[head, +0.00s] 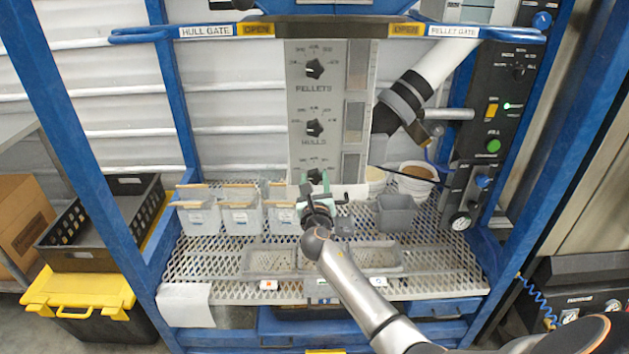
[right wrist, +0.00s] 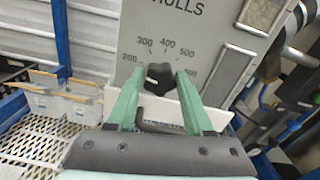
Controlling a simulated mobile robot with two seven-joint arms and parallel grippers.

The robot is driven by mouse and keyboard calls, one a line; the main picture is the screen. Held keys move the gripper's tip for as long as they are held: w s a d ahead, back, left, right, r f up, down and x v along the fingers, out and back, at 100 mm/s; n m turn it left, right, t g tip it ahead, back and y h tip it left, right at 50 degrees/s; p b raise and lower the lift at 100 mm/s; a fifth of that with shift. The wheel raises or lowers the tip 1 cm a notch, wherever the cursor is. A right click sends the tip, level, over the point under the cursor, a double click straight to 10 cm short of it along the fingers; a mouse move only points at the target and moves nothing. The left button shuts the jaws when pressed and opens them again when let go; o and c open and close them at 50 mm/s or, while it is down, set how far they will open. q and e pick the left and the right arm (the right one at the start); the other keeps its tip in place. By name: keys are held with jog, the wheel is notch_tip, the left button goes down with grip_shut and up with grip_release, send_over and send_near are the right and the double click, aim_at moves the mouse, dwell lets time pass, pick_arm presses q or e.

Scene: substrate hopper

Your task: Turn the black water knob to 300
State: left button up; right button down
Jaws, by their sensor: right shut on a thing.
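The black water knob (head: 315,175) is the lowest of three knobs on the grey panel, below the pellets knob (head: 314,68) and the hulls knob (head: 314,127). Its own label is hidden. In the right wrist view the knob (right wrist: 159,76) sits under a scale running from 200 through 300, 400 and 500 upward. My right gripper (head: 317,187) has its green fingers on both sides of the knob and is shut on it. The fingers cover part of the knob, and I cannot tell which number its pointer faces. My left gripper is not in view.
Several clear bins (head: 240,216) stand left of the panel on the mesh shelf (head: 220,258). A grey bin (head: 397,215) and a white bucket (head: 415,179) stand to the right. Clear trays (head: 378,259) lie in front, below my right arm. Blue frame posts (head: 70,120) bound the sides.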

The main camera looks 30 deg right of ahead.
jog(key=shift+f, duration=0.1)
jog(key=m, duration=0.3)
jog(key=shift+b, duration=0.35)
jog(key=m+b, duration=0.1)
jog(key=m, duration=0.3)
jog(key=shift+m, duration=0.3)
jog(key=shift+c, duration=1.5)
grip_release()
jog(key=shift+s, duration=0.1)
jog(key=v, duration=1.2)
jog(key=shift+s, duration=0.2)
